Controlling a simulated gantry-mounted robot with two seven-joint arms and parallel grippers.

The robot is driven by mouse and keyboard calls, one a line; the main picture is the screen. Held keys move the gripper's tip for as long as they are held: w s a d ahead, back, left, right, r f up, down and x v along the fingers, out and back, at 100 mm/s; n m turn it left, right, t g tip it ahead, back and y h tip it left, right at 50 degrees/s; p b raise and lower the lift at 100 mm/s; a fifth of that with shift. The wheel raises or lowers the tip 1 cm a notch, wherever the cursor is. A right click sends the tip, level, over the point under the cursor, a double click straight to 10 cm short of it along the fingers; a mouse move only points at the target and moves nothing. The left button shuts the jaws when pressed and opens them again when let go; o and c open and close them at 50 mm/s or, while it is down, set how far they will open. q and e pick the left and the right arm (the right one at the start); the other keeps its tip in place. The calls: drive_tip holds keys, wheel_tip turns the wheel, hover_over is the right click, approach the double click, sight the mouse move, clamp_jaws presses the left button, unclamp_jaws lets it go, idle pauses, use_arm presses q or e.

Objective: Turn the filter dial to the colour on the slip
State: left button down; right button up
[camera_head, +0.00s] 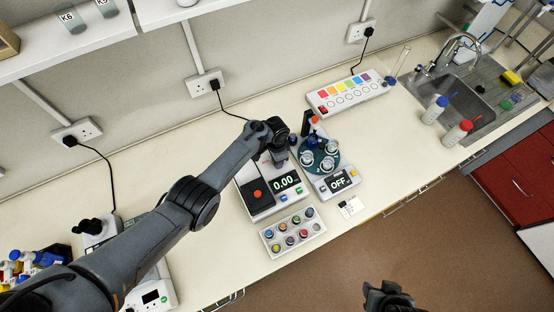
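A white panel (361,98) at the back has a row of coloured squares above a row of round marks, with a red switch at its left end. A small white slip (357,204) with dark marks lies near the bench's front edge; its colour is too small to read. I cannot tell which part is the filter dial. My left gripper (281,160) points down over the back of the balance, left of the teal round plate; its fingers are too small to tell open or shut. My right gripper (388,296) hangs beyond the bench's front edge, state unclear.
A balance (258,208) reads 0.00. A teal plate (320,147) with several jars adjoins a box (325,190) reading OFF. A rack (271,249) of coloured caps sits in front. Bottles (434,110) stand by the sink (468,98). Clear bench (408,150) lies right of the plate.

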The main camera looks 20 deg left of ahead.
idle(0.3)
use_arm(q)
drive_tip(key=c, duration=0.9)
unclamp_jaws()
drive_tip(key=shift+o, duration=0.2)
wheel_tip(320, 180, up, 11)
drive_tip(key=p, duration=0.3)
drive_tip(key=shift+a, duration=0.15)
drive_tip(key=shift+w+f, duration=0.1)
drive_tip(key=shift+f, duration=0.05)
